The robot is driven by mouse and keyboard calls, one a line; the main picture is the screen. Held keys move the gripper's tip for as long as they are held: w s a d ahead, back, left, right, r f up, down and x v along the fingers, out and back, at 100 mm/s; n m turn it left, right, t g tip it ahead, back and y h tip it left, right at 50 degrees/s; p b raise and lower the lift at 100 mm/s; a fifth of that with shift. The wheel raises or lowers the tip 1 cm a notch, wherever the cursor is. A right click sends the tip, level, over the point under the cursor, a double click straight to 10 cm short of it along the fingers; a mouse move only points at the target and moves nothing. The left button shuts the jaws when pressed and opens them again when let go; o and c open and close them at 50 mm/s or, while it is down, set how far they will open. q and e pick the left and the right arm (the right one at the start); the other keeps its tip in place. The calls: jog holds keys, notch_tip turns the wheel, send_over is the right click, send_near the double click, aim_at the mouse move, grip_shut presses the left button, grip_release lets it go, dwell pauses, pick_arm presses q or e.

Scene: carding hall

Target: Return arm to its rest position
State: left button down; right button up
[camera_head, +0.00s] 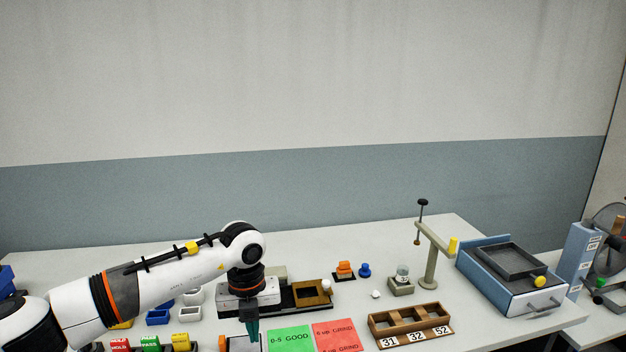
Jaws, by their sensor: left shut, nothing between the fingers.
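My left arm (170,289) comes in from the left and reaches over the table (380,250). Its wrist bends down, and my left gripper (253,330) points down with its dark green fingers shut and empty. The fingertips are in front of a white device with a dark base (290,300), close to the left edge of the green "0-5 GOOD" card (290,339). Whether the fingertips touch anything below cannot be seen. My right gripper is not in view.
A red "GRIND" card (338,335) lies beside the green one. A wooden tray (410,322) numbered 31, 32, 52, a post stand (430,265) and a blue box device (510,280) stand right. Blue and white bins (158,317) and HOLD and PASS blocks (120,345) lie near my arm.

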pick_arm(q)
jog(key=s+d+f+n+g+h+b, duration=0.2)
jog(key=d+f+n+h+b, duration=0.1)
jog(key=d+f+h, duration=1)
jog(key=a+f+n+t+y+b, duration=0.15)
jog(key=a+f+n+t, duration=0.25)
jog(key=f+n+t, duration=0.6)
jog(key=a+f+n+t+y+b, duration=0.1)
jog(key=a+f+n+t+b, duration=0.15)
jog(key=a+f+n, duration=0.75)
jog(key=s+a+f+n+g+y+b, duration=0.1)
jog(key=s+a+f+n+y, duration=0.2)
jog(key=s+f, duration=0.8)
jog(key=s+a+f+n+g+y+b, duration=0.1)
jog(key=s+a+f+n+g+y, duration=0.15)
jog(key=s+f+y, duration=0.9)
jog(key=s+a+f+n+g+h, duration=0.1)
jog(key=s+a+f+g+h, duration=0.1)
jog(key=s+f, duration=0.5)
jog(key=s+a+f+n+g+h, duration=0.1)
jog(key=s+f, duration=0.6)
jog(key=s, duration=1)
jog(key=a+n+g, duration=0.1)
jog(key=a+g, duration=0.1)
jog(key=g, duration=0.1)
jog(key=shift+s+a+h+b, duration=0.35)
jog(key=shift+h+b, duration=0.05)
